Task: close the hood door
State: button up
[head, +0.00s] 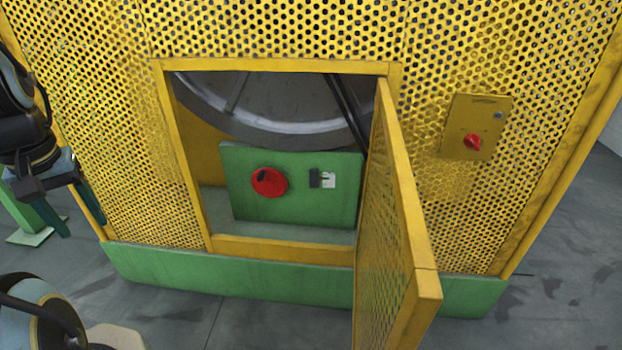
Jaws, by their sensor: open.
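The hood door (410,225) is a yellow perforated panel with a solid frame. It is hinged at the right side of the opening and stands wide open, swung out toward me. The yellow frame of the opening (270,66) is uncovered. My gripper (82,215) is at the left edge of the head view, in front of the hood's left part. Its fingers point down and are open, with nothing seen between them. It is well to the left of the door and does not touch it.
Inside the opening are a green panel (300,205) with a red knob (269,182) and a large grey wheel (280,105). A yellow switch box (476,127) with a red switch is on the hood at right. A green base (230,277) runs below. Grey floor is clear in front.

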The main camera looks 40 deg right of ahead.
aim_at(424, 297)
jog(key=k+l, duration=0.15)
jog(key=k, duration=0.25)
jog(key=k+l+u, duration=0.1)
jog(key=k, duration=0.25)
jog(key=k+l, duration=0.25)
jog(key=k, duration=0.15)
jog(key=k+l+u, duration=0.3)
jog(key=k+l, duration=0.4)
jog(key=l, duration=0.4)
jog(key=k+l+u, duration=0.35)
jog(key=k+l, duration=0.45)
jog(key=l, duration=0.15)
jog(key=k+l, duration=0.1)
jog(key=l, duration=0.35)
jog(key=k+l+u, duration=0.1)
jog(key=l, duration=0.3)
jog(key=k+l, duration=0.1)
jog(key=l, duration=0.35)
jog(key=k+l+u, duration=0.1)
jog(key=l, duration=0.3)
jog(key=k+l, duration=0.15)
jog(key=l, duration=0.25)
jog(key=k+l+u, duration=0.1)
jog(key=l, duration=0.3)
jog(key=j+u, duration=0.1)
jog(key=u, duration=1.85)
